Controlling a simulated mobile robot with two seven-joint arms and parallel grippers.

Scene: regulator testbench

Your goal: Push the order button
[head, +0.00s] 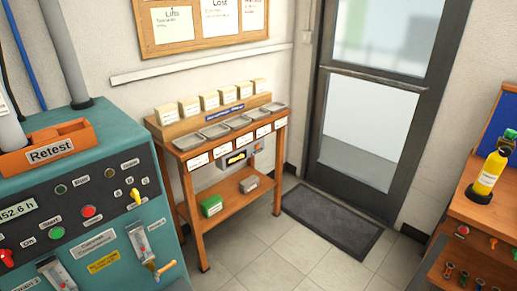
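No button that I can read as marked for orders is in view. A small grey box (236,160) hangs under the top of the wooden table (196,227). It carries a dark and yellow label, and a small reddish part (258,147) shows at its right end; I cannot tell whether that is a button. The teal machine (110,150) at the left has a green start button (57,233) and a red button (88,211) on its panel. Neither of my grippers is in view.
Small trays (215,131) and several labelled cream blocks (209,100) line the wooden table. A green box (211,205) sits on its lower shelf. An orange retest bin (45,147) tops the machine. Clear tiled floor (250,255) lies before the dark mat (330,222) and door.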

